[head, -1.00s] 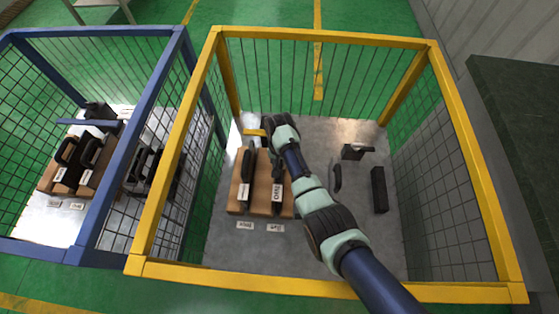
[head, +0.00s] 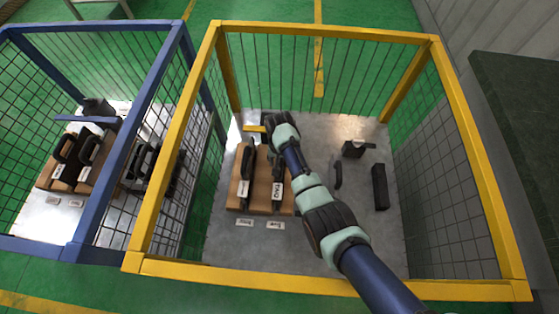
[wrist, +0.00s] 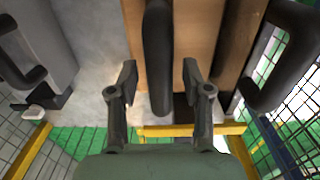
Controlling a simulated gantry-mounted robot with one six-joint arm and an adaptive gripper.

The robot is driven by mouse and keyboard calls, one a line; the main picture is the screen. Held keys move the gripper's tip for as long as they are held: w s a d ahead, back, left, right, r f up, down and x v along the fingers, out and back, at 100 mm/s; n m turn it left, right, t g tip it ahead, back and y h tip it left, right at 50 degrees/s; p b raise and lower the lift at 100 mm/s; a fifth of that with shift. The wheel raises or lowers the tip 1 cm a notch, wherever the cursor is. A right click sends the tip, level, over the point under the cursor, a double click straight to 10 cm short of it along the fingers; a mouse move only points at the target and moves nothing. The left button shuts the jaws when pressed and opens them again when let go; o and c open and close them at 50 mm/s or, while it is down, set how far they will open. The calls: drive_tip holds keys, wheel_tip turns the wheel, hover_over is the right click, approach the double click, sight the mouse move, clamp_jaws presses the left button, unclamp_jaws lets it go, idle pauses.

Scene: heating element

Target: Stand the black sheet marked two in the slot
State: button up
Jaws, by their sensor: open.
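The black sheet marked two (head: 278,188) stands upright at the right side of the wooden block (head: 262,203), with its pale label facing the front. Its upper part is partly hidden by my arm. A second black sheet (head: 247,165) with a pale label stands to its left in the same block. My gripper (wrist: 160,80) is open. In the wrist view a long black handle (wrist: 158,45) lies between its two fingers, with gaps on both sides. I cannot tell which slot is meant.
A yellow-framed cage (head: 330,285) surrounds the block. Two small labels (head: 260,224) lie before it. Black parts, including a dark bar (head: 380,187), lie on the grey floor at right. A blue cage (head: 85,255) at left holds similar sheets.

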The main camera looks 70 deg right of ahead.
wheel_tip(320, 180, up, 12)
drive_tip(key=p, duration=0.6)
